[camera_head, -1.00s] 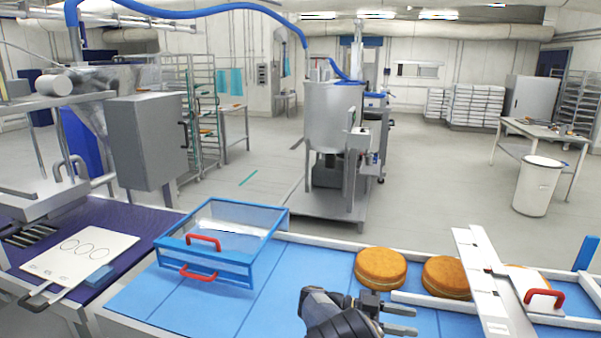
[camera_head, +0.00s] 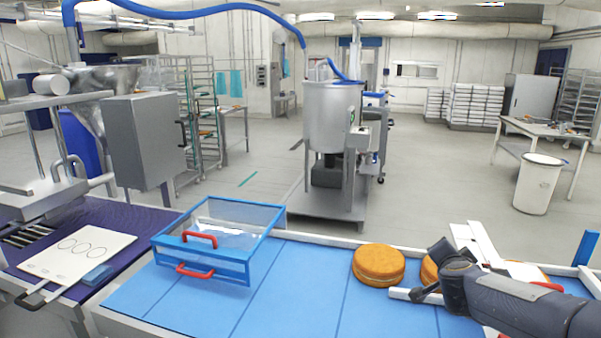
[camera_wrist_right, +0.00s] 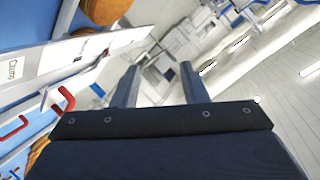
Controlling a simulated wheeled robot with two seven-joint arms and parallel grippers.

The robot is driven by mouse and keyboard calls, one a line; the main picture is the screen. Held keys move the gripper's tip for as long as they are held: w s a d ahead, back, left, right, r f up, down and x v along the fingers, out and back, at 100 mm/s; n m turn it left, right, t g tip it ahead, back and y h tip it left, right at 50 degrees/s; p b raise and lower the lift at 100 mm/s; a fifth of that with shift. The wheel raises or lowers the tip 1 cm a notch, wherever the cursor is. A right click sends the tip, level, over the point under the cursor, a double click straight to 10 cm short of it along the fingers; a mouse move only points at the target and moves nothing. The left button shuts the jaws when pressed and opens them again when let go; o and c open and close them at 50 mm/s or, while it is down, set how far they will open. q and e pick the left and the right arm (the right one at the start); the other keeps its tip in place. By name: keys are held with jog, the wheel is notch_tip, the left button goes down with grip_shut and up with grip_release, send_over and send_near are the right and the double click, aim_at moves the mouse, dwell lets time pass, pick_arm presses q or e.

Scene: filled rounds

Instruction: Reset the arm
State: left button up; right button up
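My right arm comes in from the right in the head view, with its dark gripper (camera_head: 428,290) over the blue belt's right part, in front of the cakes. The right wrist view shows the two fingers of this gripper (camera_wrist_right: 158,84) apart with nothing between them. A round orange-brown cake (camera_head: 379,262) sits on the blue belt (camera_head: 290,290), left of the gripper. A second cake (camera_head: 428,271) is mostly hidden behind my wrist. My left gripper is not in view.
A clear blue-framed guard with red handles (camera_head: 215,240) stands on the belt's left. A metal plate (camera_head: 475,240) lies across the belt at right, partly hidden by my arm; it also shows in the right wrist view (camera_wrist_right: 70,55). The belt's middle is clear.

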jog(key=s+a+f+n+g+y, duration=0.1)
jog(key=s+a+n+y, duration=0.25)
jog(key=s, duration=0.45)
jog(key=s+a+f+n+g+y+b, duration=0.1)
jog(key=s+a+n+y, duration=0.3)
jog(key=s, duration=0.5)
jog(key=s+a+f+n+g+y, duration=0.1)
jog(key=s+a+n+y, duration=0.15)
jog(key=s+a, duration=0.4)
jog(key=s+f+g, duration=0.2)
jog(key=s+f, duration=0.2)
jog(key=s, duration=0.2)
jog(key=s+f+n+g, duration=0.1)
jog(key=s+f+g, duration=0.1)
jog(key=s, duration=0.5)
jog(key=shift+d+f+h+b, duration=0.3)
jog(key=shift+d+f+h, duration=0.1)
jog(key=shift+f, duration=0.45)
